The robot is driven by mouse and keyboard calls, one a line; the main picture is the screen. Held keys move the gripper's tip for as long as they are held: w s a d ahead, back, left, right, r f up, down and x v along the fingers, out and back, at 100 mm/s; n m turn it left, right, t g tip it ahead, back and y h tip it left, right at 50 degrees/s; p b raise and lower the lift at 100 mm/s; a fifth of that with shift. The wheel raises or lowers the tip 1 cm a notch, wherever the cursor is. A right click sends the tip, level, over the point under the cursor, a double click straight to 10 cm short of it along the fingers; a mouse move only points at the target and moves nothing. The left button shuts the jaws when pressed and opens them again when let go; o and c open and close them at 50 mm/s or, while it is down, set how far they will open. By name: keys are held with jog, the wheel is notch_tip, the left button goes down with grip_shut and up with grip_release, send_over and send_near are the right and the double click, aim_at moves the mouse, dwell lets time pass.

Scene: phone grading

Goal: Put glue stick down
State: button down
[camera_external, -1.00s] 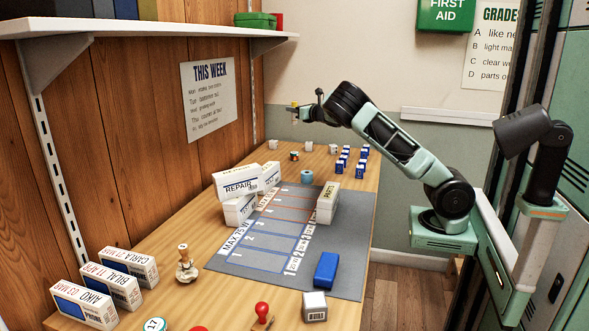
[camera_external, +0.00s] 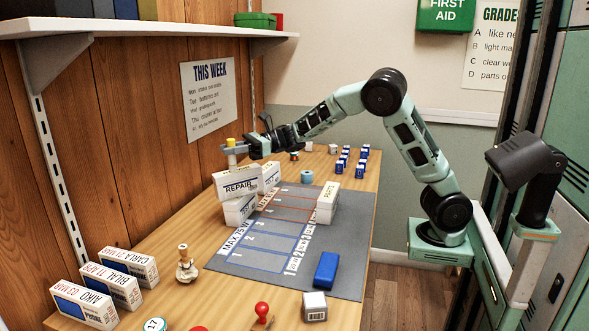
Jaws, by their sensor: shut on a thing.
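Most of the glue stick's body is hidden by the gripper fingers. It appears clear of the boxes and of the wooden table (camera_external: 190,225), though the exact gap cannot be told.
White boxes stand stacked below the gripper, beside the grey mat (camera_external: 340,260). A PARTS box (camera_external: 327,203) stands on the mat's right side. Several small blue-and-white boxes (camera_external: 343,160) stand at the back.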

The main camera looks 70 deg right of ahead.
jog(key=s+a+r+n+g+y+b, duration=0.1)
jog(key=s+a+r+n+g+y, duration=0.3)
jog(key=s+a+g, duration=0.55)
jog(key=s+a+r+n+g+y+b, duration=0.1)
jog(key=s+a+r+n+g+b, duration=0.3)
jog(key=s+a, duration=1.05)
jog(key=f, duration=0.9)
jog(key=w+a+f+n+p, duration=0.1)
jog(key=f, duration=0.9)
jog(key=f+n+g, duration=0.1)
jog(key=f, duration=0.8)
jog(key=shift+w+a+f+p, duration=0.2)
jog(key=shift+w+f+p, duration=0.15)
jog(key=shift+w, duration=0.05)
jog(key=shift+f, duration=0.15)
jog(key=c, duration=1.3)
grip_release()
jog(key=shift+o, duration=0.2)
jog(key=shift+r, duration=0.2)
jog(key=d, duration=0.4)
jog(key=w+d, duration=0.1)
jog(key=d, duration=0.7)
jog(key=shift+w+b, duration=0.15)
jog(key=shift+b, duration=0.15)
